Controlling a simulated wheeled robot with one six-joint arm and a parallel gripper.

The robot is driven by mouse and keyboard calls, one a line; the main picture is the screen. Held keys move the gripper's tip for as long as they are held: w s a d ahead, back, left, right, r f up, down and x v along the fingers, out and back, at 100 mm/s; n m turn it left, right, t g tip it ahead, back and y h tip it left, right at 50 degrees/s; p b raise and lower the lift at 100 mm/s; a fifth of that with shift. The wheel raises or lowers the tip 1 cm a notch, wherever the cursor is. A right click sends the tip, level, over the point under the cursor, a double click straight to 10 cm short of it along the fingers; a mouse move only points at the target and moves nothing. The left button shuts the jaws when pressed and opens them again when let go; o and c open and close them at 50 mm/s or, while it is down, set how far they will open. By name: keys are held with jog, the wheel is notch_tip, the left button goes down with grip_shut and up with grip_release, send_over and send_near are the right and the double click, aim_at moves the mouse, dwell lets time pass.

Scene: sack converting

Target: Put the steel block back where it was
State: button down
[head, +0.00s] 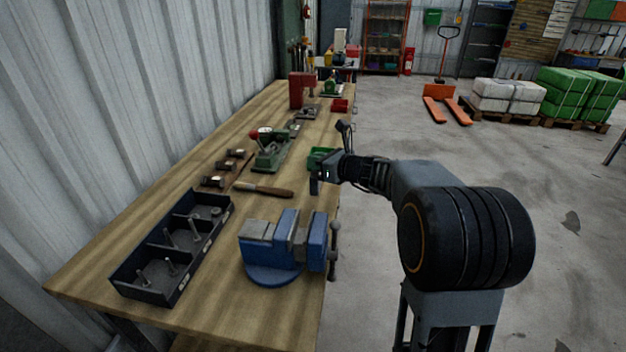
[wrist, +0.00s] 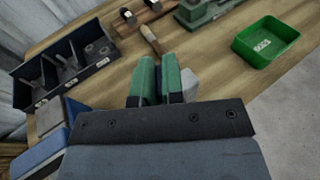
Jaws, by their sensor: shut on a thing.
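My gripper (head: 316,184) is above the front edge of the workbench, beyond the blue vise (head: 286,252) and near the green bin (head: 321,157). In the wrist view its two green fingers (wrist: 157,80) are close together, shut on the steel block. A pale grey piece, apparently the steel block (wrist: 190,86), shows beside the right finger; the fingers hide most of it. In the head view I cannot make out the block. The vise also shows at the lower left of the wrist view (wrist: 49,116).
A dark divided tray (head: 124,284) with bolts stands left of the vise. A wooden-handled tool (head: 264,190), hammers (head: 230,160) and a green press (head: 270,152) lie farther along the bench (head: 215,325). Bare wood shows in front of the tray. The floor at right is open.

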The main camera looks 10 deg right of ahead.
jog(key=shift+w+d+f, duration=0.2)
jog(key=shift+w+f, duration=1.15)
jog(key=shift+f, duration=0.35)
jog(key=shift+w+d+f, duration=0.25)
jog(key=shift+w+f, duration=1.15)
jog(key=shift+f, duration=0.35)
jog(key=shift+w+d+f, duration=0.2)
jog(key=shift+w+f, duration=1.15)
jog(key=shift+f, duration=0.35)
jog(key=shift+f, duration=0.15)
jog(key=c, duration=1.2)
grip_release()
jog(key=v, duration=1.2)
jog(key=shift+b, duration=0.4)
jog(key=shift+s, duration=0.15)
